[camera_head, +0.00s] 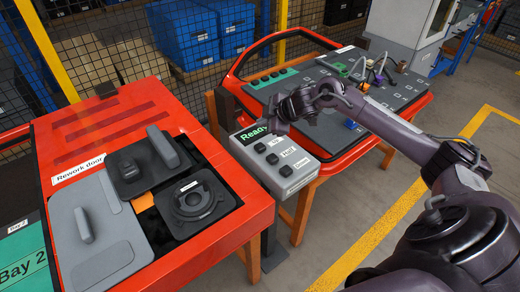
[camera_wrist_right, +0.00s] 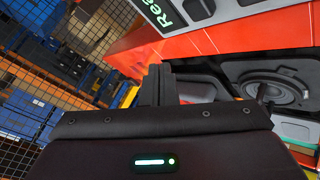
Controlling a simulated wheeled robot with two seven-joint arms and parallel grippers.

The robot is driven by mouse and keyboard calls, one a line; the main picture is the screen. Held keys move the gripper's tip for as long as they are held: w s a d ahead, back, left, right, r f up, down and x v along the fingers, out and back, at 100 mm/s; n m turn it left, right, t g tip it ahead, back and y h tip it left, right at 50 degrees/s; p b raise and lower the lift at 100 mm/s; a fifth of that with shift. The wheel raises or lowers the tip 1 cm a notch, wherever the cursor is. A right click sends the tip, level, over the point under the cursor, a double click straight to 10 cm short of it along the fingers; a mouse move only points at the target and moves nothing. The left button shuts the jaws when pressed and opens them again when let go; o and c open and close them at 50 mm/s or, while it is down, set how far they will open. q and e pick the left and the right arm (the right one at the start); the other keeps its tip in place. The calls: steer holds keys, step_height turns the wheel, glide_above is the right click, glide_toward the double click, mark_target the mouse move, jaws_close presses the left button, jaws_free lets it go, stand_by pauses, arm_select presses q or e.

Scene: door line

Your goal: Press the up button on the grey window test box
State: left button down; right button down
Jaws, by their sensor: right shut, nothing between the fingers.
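The grey window test box (camera_head: 278,182) stands between two red doors in the head view. Its green display reads "Ready" (camera_head: 254,133). Below the display are three dark buttons in a slanting row. The up button (camera_head: 260,148) is the one nearest the display; the others are labelled Halt and, less legibly, Down. My right gripper (camera_head: 277,122) is shut and empty, above the display's right end, apart from the up button as far as I can tell. In the wrist view its closed fingers (camera_wrist_right: 158,84) show, with part of the box (camera_wrist_right: 222,14) at the top. My left gripper is not in view.
The rework door (camera_head: 255,205) with grey panels and a round speaker lies at left. Another red-framed door (camera_head: 345,160) with cables and connectors lies behind my right arm. Blue bins (camera_head: 190,38) stand behind a mesh fence. Floor is free at right.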

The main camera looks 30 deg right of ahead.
steer(key=b, duration=0.4)
glide_above(263, 147)
step_height(263, 147, down, 5)
steer(key=shift+r, duration=0.15)
steer(key=shift+f, duration=1)
steer(key=shift+f, duration=0.1)
stand_by(0.6)
steer(key=shift+f+b, duration=0.3)
